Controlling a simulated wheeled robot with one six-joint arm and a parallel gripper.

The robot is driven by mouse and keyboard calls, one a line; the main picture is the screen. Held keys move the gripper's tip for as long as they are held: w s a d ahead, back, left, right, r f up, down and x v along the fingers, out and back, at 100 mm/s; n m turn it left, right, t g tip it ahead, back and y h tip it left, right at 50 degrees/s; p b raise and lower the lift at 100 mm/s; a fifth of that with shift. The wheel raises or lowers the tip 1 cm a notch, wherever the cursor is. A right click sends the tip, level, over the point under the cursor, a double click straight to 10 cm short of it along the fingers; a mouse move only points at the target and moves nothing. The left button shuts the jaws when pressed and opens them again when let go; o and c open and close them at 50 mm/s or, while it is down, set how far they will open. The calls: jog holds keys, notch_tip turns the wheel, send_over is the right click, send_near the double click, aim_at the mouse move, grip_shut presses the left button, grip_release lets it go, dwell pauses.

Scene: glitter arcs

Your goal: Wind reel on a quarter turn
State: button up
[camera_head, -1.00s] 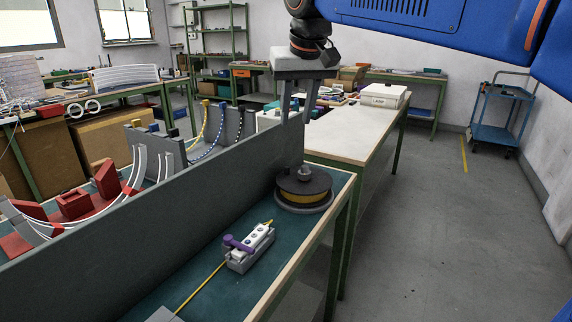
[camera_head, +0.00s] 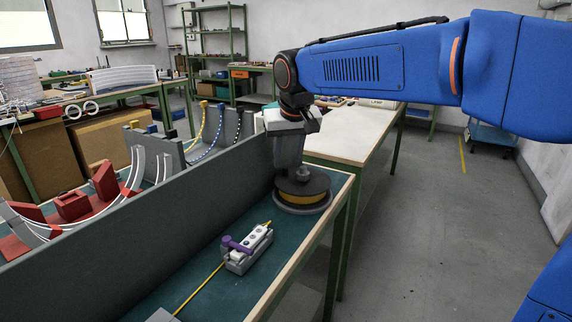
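The reel (camera_head: 318,187) lies flat on a round grey base at the far end of the green-topped bench (camera_head: 190,277). It has a dark upper flange, yellow winding and a small grey knob (camera_head: 303,173) on top. My gripper (camera_head: 287,165) points down at the reel's back left, close to the knob. Its fingers overlap in this view and their tips are partly hidden, so I cannot tell its opening or whether it touches the reel. A yellow line (camera_head: 198,288) runs along the bench to a white block (camera_head: 249,243) with a purple lever (camera_head: 237,244).
A tall grey panel (camera_head: 150,205) stands along the bench's left side, close to my gripper. Red fixtures with white arcs (camera_head: 75,205) lie beyond it. A white-topped table (camera_head: 345,138) stands behind the reel. Open floor lies to the right.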

jog(key=shift+x, duration=1.4)
grip_shut()
jog(key=shift+n, duration=0.3)
